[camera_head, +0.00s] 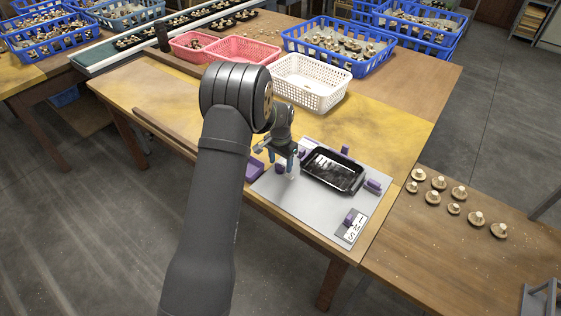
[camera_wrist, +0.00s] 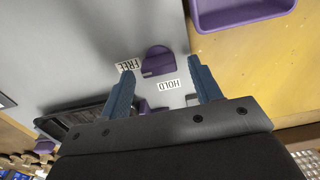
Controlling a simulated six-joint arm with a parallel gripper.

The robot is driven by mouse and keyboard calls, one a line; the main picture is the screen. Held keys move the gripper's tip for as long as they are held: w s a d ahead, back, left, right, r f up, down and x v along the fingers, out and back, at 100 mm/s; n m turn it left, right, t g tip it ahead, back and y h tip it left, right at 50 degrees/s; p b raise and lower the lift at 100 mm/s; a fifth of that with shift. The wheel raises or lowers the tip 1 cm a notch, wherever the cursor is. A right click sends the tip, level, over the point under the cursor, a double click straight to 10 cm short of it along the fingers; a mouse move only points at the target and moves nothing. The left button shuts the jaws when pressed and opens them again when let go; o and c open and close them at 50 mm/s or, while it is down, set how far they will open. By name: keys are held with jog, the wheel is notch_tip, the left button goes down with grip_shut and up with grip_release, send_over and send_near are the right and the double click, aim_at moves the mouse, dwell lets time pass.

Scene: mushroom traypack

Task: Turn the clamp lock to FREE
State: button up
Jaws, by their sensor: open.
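The clamp lock is a purple knob (camera_wrist: 157,62) on the grey board, seen in the wrist view between a FREE label (camera_wrist: 128,64) on its left and a HOLD label (camera_wrist: 169,85) below right. The labels appear upside down. I cannot tell for certain which label the knob points to. My gripper (camera_wrist: 161,68) is open and empty, with one blue finger on each side of the knob in the picture; contact is not visible. In the head view my gripper (camera_head: 285,167) points down over the board's left part, beside the black tray (camera_head: 335,170).
Purple clamp blocks (camera_head: 373,186) surround the black tray on the grey board (camera_head: 312,210). Another purple knob (camera_head: 349,219) sits by a lettered plate at the front. A purple bin (camera_wrist: 240,12) lies beside the board. A white basket (camera_head: 310,88) stands behind; loose mushrooms lie at right.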

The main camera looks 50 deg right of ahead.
notch_tip(320, 180, up, 18)
jog(key=shift+f, duration=0.25)
jog(key=shift+f, duration=0.1)
dwell(0.4)
notch_tip(320, 180, down, 17)
jog(key=shift+f, duration=0.15)
dwell(0.4)
